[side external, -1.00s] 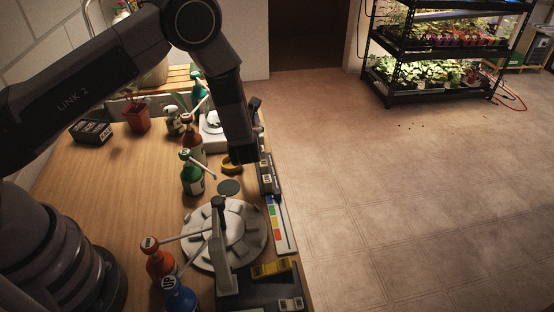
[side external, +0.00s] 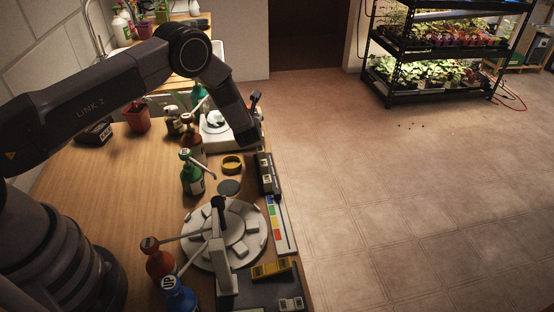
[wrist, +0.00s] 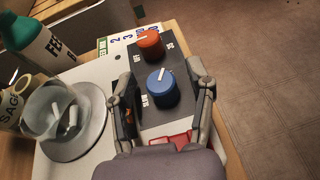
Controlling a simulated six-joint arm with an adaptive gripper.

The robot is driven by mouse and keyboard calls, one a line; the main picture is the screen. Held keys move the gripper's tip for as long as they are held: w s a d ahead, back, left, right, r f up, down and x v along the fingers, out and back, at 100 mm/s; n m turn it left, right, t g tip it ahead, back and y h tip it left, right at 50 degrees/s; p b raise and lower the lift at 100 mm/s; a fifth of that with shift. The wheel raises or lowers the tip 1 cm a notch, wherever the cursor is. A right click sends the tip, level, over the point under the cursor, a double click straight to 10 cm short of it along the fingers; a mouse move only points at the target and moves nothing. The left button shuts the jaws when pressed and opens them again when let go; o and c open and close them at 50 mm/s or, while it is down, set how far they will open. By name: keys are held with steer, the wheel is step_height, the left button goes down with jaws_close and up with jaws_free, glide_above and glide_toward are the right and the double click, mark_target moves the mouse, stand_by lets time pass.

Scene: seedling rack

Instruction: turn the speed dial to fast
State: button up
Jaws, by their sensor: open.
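The white stirrer (side external: 214,140) stands at the far end of the bench, with its lower part behind my arm. In the wrist view its dark control panel (wrist: 185,60) carries a blue dial (wrist: 163,92) and an orange dial (wrist: 150,45), each with a white pointer. My gripper (wrist: 163,88) is open, with one finger on each side of the blue dial in the picture. I cannot tell whether the fingers touch it. The side view hides the dials and fingers.
A glass beaker (wrist: 50,113) stands on the stirrer's round plate, left of the panel. A green-capped bottle (wrist: 33,42) is at upper left.

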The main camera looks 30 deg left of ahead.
jaws_close()
steer(key=shift+n+g+y, duration=0.4)
steer(key=shift+n+y, duration=0.2)
jaws_free()
steer(key=v, duration=1.2)
